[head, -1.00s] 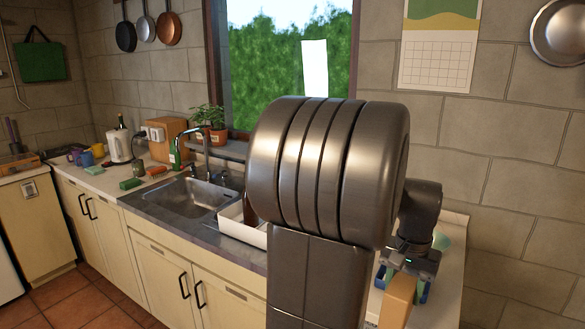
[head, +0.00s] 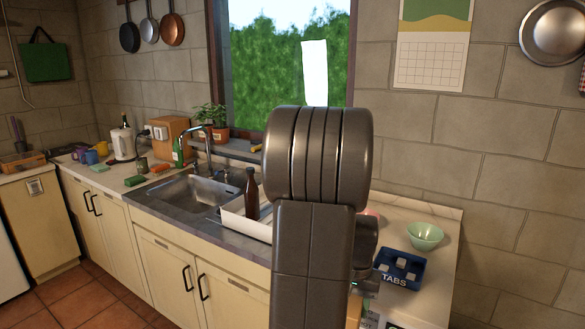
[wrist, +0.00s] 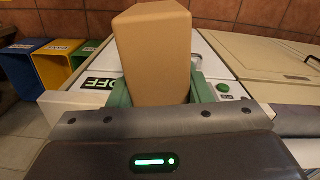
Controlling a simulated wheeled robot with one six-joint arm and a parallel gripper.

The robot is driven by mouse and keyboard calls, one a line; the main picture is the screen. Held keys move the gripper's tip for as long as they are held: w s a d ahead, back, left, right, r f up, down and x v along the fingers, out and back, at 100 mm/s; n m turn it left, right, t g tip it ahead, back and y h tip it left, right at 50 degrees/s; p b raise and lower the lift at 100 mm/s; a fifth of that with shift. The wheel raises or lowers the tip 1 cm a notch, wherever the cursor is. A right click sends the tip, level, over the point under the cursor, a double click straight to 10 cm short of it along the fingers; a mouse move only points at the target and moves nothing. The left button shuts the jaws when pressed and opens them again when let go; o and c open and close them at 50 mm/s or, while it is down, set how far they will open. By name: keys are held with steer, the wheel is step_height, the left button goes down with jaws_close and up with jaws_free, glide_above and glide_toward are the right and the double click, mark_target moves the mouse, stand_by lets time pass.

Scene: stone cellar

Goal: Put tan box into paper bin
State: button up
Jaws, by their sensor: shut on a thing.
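The tan box (wrist: 153,55) stands between the green fingers of my gripper (wrist: 158,92) in the wrist view. The fingers are shut on its lower part. In the head view my arm hides most of the gripper, and a bit of the tan box (head: 354,311) shows beside the arm. Three bins stand at the left of the wrist view: a blue bin (wrist: 20,68), a yellow bin (wrist: 50,70) and a green bin (wrist: 80,58). Their labels are too small to read surely, so I cannot tell which is the paper bin. The box is apart from them.
A white unit marked OFF (wrist: 75,100) lies below the gripper. A blue TABS caddy (head: 400,281) and a green bowl (head: 425,237) stand on the right counter. A brown bottle (head: 251,195) stands by the sink (head: 190,192). Tiled floor is clear at lower left.

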steer(key=w+a+f+n, duration=0.2)
steer(key=w+a+f, duration=0.2)
steer(key=a+f, duration=0.3)
steer(key=w+a+f+n, duration=0.2)
steer(key=w+a+f, duration=0.3)
steer(key=a+f, duration=0.2)
step_height(320, 180, down, 3)
steer(key=shift+a+r, duration=0.2)
steer(key=shift+a, duration=0.05)
stand_by(0.3)
